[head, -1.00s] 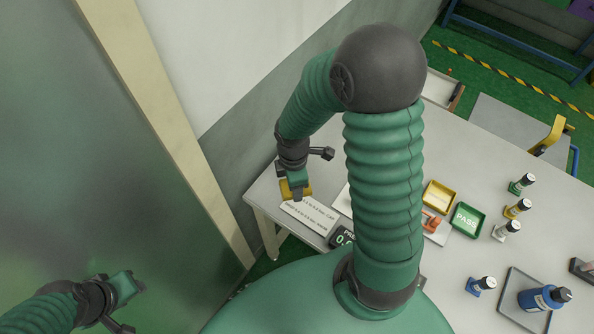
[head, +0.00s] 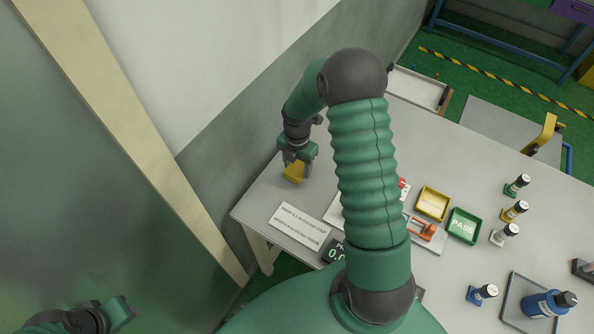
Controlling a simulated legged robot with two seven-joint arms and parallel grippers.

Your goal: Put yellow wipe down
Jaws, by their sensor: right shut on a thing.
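The yellow wipe (head: 294,172) is a small yellow piece at the far left part of the grey table (head: 266,192). My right gripper (head: 296,161) is shut on it from above, and its fingers hide part of it. The wipe is at or just above the table top; I cannot tell whether it touches. My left gripper (head: 122,312) is at the lower left, away from the table; whether its jaws are open does not show.
A white label plate (head: 300,226) lies near the table's left edge. A yellow tray (head: 433,203), a green PASS tray (head: 465,226) and several small bottles (head: 516,210) stand to the right. Bare table surrounds the wipe.

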